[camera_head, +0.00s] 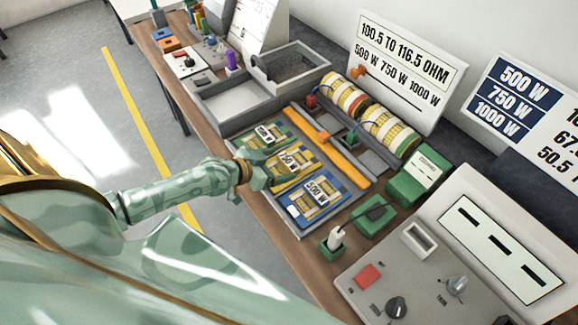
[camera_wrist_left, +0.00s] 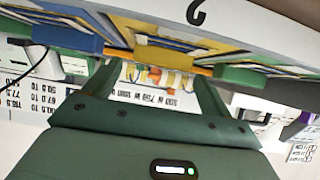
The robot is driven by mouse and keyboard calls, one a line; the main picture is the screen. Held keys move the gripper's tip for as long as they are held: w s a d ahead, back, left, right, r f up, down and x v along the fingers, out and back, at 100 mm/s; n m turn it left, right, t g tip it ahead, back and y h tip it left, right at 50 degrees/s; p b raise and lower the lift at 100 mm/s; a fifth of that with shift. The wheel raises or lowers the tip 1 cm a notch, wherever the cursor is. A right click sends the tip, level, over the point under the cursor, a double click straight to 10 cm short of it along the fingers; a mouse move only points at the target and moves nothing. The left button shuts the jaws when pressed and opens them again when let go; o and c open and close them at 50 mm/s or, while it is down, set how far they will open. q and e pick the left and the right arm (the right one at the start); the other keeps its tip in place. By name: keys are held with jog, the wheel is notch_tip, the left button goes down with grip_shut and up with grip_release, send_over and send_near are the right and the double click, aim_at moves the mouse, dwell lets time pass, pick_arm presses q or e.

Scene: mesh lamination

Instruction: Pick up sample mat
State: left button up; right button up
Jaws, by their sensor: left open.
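Three heating mats lie side by side in a grey tray (camera_head: 300,231). They are a green mat (camera_head: 283,129), a yellow mat (camera_head: 307,161) and a blue mat (camera_head: 337,207) labelled 500 W. Which one is the sample mat I cannot tell. My left gripper (camera_head: 263,172) is at the tray's near edge, by the ends of the green and yellow mats, and hides part of them. It is open. In the left wrist view, the yellow mat (camera_wrist_left: 150,30) shows beyond and between the spread fingers (camera_wrist_left: 155,85), with nothing held. My right gripper is not seen.
An orange bar (camera_head: 330,146) runs along the tray's far side. Two wound rolls (camera_head: 388,131) stand behind it. Grey bins (camera_head: 235,101) stand at the back left. A control panel (camera_head: 420,270) and green blocks (camera_head: 412,180) are to the right.

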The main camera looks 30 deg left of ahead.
aim_at(288, 160)
pick_arm(q)
jog(key=b+x, duration=0.1)
jog(key=x, duration=0.4)
jog(key=shift+w+r, duration=0.1)
jog(key=shift+a+r, duration=0.1)
jog(key=c, duration=0.8)
